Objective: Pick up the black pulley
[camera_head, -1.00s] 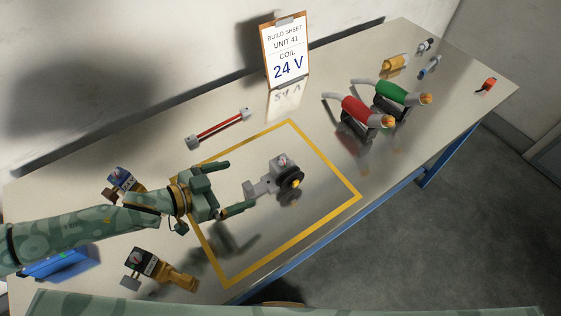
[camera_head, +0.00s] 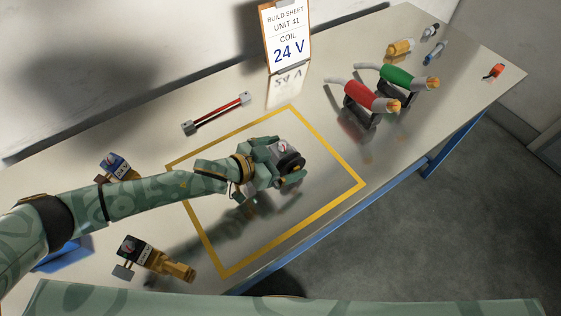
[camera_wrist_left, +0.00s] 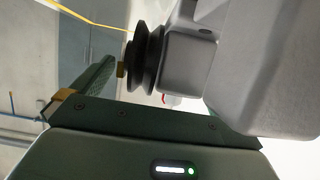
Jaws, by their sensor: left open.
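The black pulley (camera_head: 291,161) is a grooved disc on the front of a grey unit (camera_head: 287,147) that stands inside the yellow outline. In the left wrist view the pulley (camera_wrist_left: 147,58) shows edge-on, mounted on the grey housing (camera_wrist_left: 235,60), with a brass-coloured nub on its outer side. My left gripper (camera_head: 285,163) is open around the unit's near end, its fingers on either side of the pulley. In the wrist view one green finger (camera_wrist_left: 98,80) lies beside the pulley; I cannot tell whether it touches. My right gripper is not in view.
The yellow outline (camera_head: 327,205) marks the table's middle. A build sheet (camera_head: 287,38) stands behind.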

